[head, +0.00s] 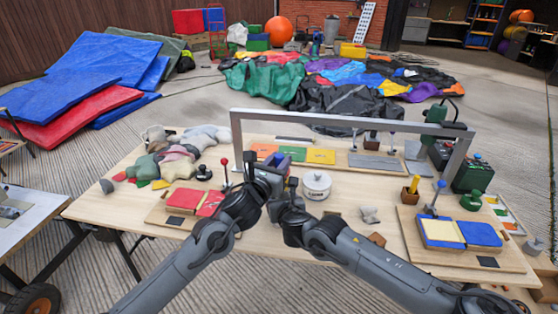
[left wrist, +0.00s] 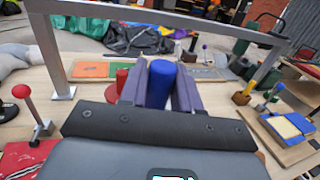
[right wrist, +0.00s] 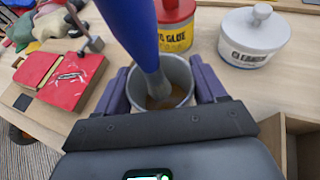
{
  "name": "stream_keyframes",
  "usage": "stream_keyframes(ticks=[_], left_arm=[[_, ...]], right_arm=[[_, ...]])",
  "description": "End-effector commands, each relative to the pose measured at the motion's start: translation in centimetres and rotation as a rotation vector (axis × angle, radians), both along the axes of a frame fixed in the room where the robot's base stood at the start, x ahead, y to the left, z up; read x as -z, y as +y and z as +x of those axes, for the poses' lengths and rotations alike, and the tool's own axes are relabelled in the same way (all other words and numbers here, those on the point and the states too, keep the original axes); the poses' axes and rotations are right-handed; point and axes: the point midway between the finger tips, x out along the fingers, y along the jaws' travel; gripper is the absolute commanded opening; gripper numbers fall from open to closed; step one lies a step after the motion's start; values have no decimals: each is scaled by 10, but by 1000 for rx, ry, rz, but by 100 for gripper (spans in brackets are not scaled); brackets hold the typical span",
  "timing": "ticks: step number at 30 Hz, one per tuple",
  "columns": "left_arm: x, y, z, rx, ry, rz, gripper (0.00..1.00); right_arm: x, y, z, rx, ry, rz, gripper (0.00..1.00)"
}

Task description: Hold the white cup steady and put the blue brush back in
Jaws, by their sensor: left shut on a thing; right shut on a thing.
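The blue brush's handle (left wrist: 160,82) stands between the fingers of my left gripper (left wrist: 160,92), which is shut on it. In the right wrist view the brush (right wrist: 133,35) comes down from the top, slightly tilted, with its bristle end at the mouth of the cup. The white cup (right wrist: 184,73) looks pale grey and upright, between the fingers of my right gripper (right wrist: 160,90), which is shut on it. I cannot tell how deep the bristles sit. In the head view my arms hide the cup and most of the brush.
A red-lidded glue pot (right wrist: 174,32) stands just behind the cup. A white cleaner pot (right wrist: 252,40) stands to its right. A red hinged board (right wrist: 58,80) lies to the left. A grey metal frame (head: 345,119) spans the table behind my grippers.

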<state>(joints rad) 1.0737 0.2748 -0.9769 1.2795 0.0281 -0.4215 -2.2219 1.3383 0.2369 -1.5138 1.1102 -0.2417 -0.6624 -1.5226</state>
Motion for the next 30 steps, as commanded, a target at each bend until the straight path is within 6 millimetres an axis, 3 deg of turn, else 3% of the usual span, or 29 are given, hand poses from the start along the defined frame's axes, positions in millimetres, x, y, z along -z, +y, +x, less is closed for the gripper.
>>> stream_keyframes(ticks=[3,30], left_arm=[[10,-6,-3,11,11,10,0],[22,-10,-5,15,14,12,0]], right_arm=[[-1,3,-1,-7,-2,-2,35],[-2,8,-3,-17,-3,-3,35]])
